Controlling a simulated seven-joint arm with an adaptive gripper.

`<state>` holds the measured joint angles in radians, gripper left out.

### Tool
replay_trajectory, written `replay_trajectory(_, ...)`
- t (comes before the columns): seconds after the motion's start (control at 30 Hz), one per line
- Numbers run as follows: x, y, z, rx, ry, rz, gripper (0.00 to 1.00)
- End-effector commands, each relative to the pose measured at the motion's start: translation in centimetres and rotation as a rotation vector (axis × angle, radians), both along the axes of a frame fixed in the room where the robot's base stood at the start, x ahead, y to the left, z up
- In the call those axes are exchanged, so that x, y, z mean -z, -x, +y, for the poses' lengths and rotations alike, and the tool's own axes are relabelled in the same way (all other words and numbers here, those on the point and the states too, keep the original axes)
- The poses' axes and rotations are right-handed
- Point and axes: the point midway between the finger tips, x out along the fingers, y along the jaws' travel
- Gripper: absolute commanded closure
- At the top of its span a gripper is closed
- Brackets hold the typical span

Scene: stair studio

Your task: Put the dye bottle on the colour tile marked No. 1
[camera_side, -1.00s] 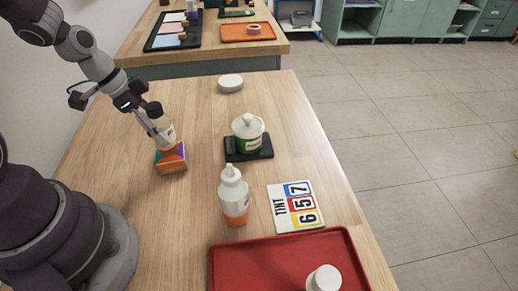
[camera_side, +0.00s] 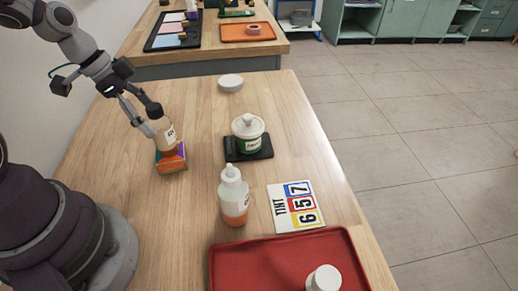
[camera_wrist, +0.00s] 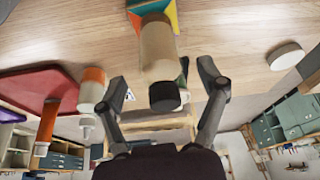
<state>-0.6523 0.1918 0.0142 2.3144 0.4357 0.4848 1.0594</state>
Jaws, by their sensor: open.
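A bottle (camera_side: 167,133) with a dark cap and pale label stands on a small multicoloured block (camera_side: 172,164). The bottle (camera_wrist: 157,48) and block (camera_wrist: 175,14) also show in the wrist view. My gripper (camera_side: 148,119) is open, its fingers spread on either side near the cap. In the wrist view my gripper (camera_wrist: 160,78) has a clear gap between each finger and the bottle. A white squeeze bottle (camera_side: 233,193) with orange contents stands apart on the wood. I cannot make out a No. 1 mark on any tile.
A white-lidded jar (camera_side: 248,132) sits on a black stand (camera_side: 236,156). A card (camera_side: 295,206) reads TINT with 6, 5, 7. A red tray (camera_side: 230,265) holds a white-capped item (camera_side: 324,280). A white disc (camera_side: 231,82) lies farther back. The far table holds a dark tray (camera_side: 158,43) with coloured tiles.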

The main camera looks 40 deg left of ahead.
Motion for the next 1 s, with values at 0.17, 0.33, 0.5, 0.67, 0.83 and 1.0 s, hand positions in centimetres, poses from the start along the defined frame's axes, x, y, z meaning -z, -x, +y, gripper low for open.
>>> replay_trajectory(0.17,-4.5,1.3,1.3,-0.006,-0.006,-0.01,0.28)
replay_trajectory(0.33,-7.3,2.3,1.9,-0.002,-0.002,-0.005,0.28)
replay_trajectory(0.5,-8.6,2.5,0.6,-0.051,-0.017,0.009,0.28)
replay_trajectory(0.67,-9.8,3.3,-3.8,-0.31,-0.041,-0.004,0.28)
replay_trajectory(0.83,-10.3,4.9,-5.7,-0.566,0.007,-0.08,0.28)
replay_trajectory(1.0,-10.4,5.2,-5.8,-0.632,0.028,-0.095,0.28)
